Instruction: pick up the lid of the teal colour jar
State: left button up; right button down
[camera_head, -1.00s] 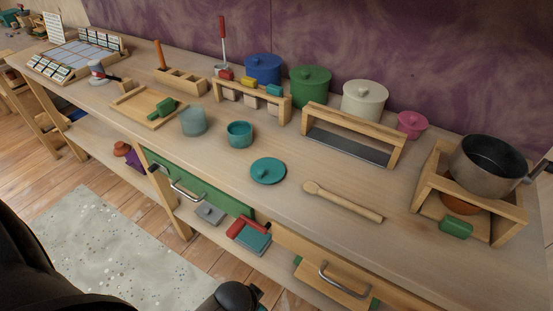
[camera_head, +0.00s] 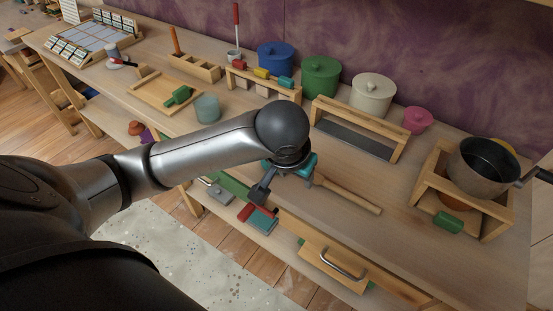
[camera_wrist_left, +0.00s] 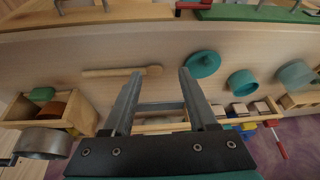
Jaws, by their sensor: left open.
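The teal lid (camera_wrist_left: 202,64), a round disc with a small knob, lies flat on the counter in the left wrist view, just right of the right finger. In the head view my left arm and gripper mostly cover it. The open teal jar (camera_wrist_left: 242,82) stands beside the lid in the wrist view; the arm hides it in the head view. My left gripper (camera_head: 264,187) is open over the counter's front part. Its two fingers (camera_wrist_left: 160,74) have nothing between them, and the lid is outside them. My right gripper is not in view.
A wooden spoon (camera_head: 347,195) lies close to the gripper. A wooden stand (camera_head: 355,128), a grey pot (camera_head: 487,168) on a wooden frame and a glass-like cup (camera_head: 207,108) stand around. Coloured pots line the back. A drawer (camera_head: 335,262) sticks out below.

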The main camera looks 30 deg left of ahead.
pick_arm(q)
jog(key=w+a+r+n+y, duration=0.2)
jog(key=w+a+r+n, duration=0.15)
jog(key=a, duration=0.35)
jog(key=b+x, duration=0.1)
jog(key=x, duration=0.5)
jog(key=b+x, duration=0.1)
jog(key=x, duration=0.2)
jog(key=shift+s+a+f+b, duration=0.2)
jog(key=shift+s+a+b, duration=0.1)
jog(key=b+x, duration=0.1)
jog(key=x, duration=0.4)
jog(key=shift+f, duration=0.15)
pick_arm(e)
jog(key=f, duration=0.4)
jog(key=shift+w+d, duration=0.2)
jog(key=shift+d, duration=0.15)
pick_arm(q)
grip_shut()
